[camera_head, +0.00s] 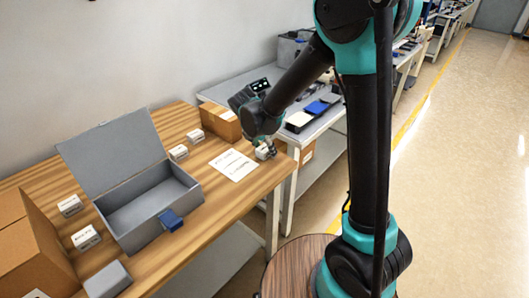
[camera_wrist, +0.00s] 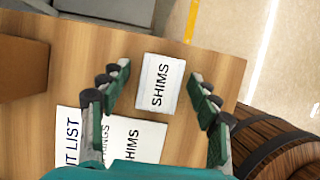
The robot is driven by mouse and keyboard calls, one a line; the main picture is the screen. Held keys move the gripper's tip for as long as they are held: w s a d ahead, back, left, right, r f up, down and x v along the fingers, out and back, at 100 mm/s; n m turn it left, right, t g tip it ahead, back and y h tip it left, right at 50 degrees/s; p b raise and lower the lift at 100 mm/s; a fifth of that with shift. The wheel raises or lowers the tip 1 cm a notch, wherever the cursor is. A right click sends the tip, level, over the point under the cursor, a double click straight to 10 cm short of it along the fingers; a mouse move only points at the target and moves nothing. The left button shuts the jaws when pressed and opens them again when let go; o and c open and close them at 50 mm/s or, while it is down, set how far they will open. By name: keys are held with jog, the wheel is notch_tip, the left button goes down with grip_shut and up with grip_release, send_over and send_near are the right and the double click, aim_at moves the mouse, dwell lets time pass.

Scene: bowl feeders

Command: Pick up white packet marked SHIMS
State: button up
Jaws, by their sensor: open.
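The white packet marked SHIMS (camera_wrist: 161,85) lies on the wooden table near its edge, in the wrist view. My gripper (camera_wrist: 160,87) is open, with one finger on each side of the packet and gaps to both sides. In the head view my gripper (camera_head: 265,150) is low over the table's right corner, and the packet there is mostly hidden by it.
A printed list sheet (camera_head: 234,165) lies beside the packet. An open grey box (camera_head: 150,208) stands on the table (camera_head: 222,212), with small white packets around it. A cardboard box (camera_head: 221,122) is behind. A round wooden top (camera_head: 303,262) is near the table's corner.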

jog(key=c, duration=1.3)
